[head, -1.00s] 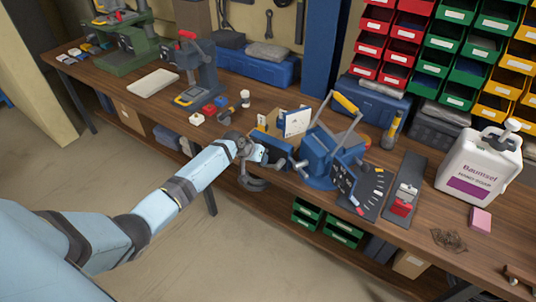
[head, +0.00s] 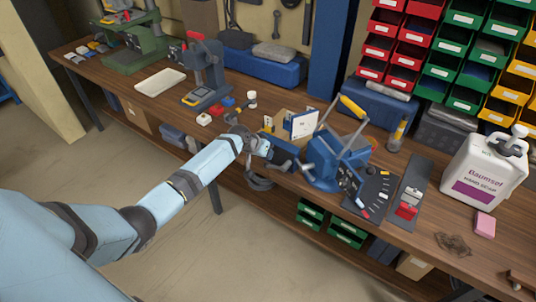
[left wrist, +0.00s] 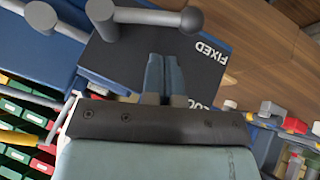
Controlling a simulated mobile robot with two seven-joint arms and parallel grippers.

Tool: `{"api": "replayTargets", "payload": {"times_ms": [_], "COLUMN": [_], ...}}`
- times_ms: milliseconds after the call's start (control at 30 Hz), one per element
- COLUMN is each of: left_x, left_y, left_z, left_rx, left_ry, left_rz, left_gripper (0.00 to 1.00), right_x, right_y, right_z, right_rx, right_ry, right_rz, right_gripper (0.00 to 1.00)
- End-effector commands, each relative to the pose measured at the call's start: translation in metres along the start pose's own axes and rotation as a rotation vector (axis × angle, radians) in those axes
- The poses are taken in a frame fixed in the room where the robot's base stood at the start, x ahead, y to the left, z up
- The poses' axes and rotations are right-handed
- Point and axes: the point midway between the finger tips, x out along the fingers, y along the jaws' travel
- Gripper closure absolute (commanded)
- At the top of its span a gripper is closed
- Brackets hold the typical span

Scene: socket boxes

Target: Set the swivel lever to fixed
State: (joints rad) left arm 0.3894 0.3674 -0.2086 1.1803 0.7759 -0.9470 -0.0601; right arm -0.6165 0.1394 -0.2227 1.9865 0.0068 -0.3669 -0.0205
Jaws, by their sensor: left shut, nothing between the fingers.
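The blue vise (head: 325,160) stands at the bench's front edge in the head view. In the left wrist view, a dark label plate (left wrist: 128,52) shows the white word FIXED and a second word starting "LO", partly hidden by my gripper. The swivel lever (left wrist: 145,16), a grey bar with a round knob, runs over the plate from a hub at left; its knob is near FIXED. My left gripper (left wrist: 163,62) is shut and empty, its fingertips over the plate below the bar; contact cannot be told. It is left of the vise in the head view (head: 268,150). My right gripper is out of view.
A white card (head: 303,123) stands behind the vise. A dark board with a red clamp (head: 405,209) and a white jug (head: 484,170) are to the right. A drill stand (head: 205,75) and small colored blocks (head: 214,107) are to the left. Free floor lies in front.

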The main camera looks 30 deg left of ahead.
Motion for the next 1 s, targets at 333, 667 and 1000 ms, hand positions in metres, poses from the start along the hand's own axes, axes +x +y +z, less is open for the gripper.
{"api": "replayTargets", "payload": {"times_ms": [333,667,1000], "left_x": [-0.073,-0.106,-0.084], "left_y": [-0.002,-0.004,0.012], "left_z": [-0.007,-0.007,0.042], "left_rx": [0.003,0.0,0.038], "left_ry": [0.002,0.0,0.012], "left_rz": [-0.002,-0.001,-0.015], "left_gripper": [1.0,1.0,1.0], "right_x": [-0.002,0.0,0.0], "right_y": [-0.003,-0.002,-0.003], "right_z": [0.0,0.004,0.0], "right_rx": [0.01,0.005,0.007], "right_ry": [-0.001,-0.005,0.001], "right_rz": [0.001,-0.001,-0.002], "right_gripper": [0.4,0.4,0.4]}}
